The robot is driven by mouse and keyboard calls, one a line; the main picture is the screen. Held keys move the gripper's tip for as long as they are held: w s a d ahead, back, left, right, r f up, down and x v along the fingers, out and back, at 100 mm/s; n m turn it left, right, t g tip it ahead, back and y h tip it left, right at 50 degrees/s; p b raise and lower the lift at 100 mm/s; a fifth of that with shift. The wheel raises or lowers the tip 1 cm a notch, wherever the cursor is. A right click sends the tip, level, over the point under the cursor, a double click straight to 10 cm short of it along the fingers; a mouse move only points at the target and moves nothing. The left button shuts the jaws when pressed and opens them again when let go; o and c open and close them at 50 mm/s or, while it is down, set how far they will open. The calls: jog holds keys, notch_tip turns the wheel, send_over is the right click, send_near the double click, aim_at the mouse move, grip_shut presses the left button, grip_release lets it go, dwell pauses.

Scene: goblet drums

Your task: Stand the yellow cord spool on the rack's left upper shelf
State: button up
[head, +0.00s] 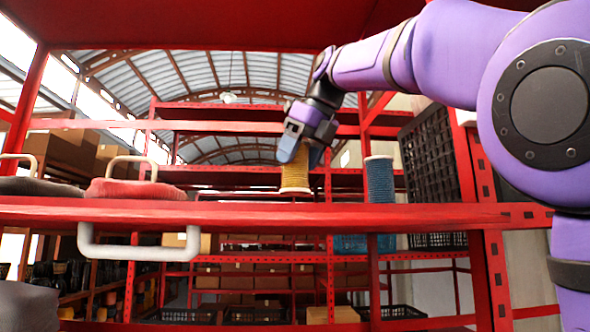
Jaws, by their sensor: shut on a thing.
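The yellow cord spool (295,178) is upright in the head view, just above the line of the red shelf (250,212). My gripper (293,153) reaches in from the upper right and is shut on the top of the spool, with its blue fingers pointing down. The spool's base shows slightly higher than that of the blue cord spool to its right. I cannot tell whether the yellow spool is raised or farther back. The shelf's upper surface is seen nearly edge-on.
A blue cord spool (380,180) stands on the shelf to the right. A black crate (430,160) is farther right. A red pad with a beige handle (136,188) and a dark one (38,187) occupy the shelf's left. Red uprights and an overhead shelf frame the space.

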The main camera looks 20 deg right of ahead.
jog(key=shift+f, duration=1.3)
jog(key=o, duration=1)
jog(key=shift+f, duration=0.1)
jog(key=v, duration=1.2)
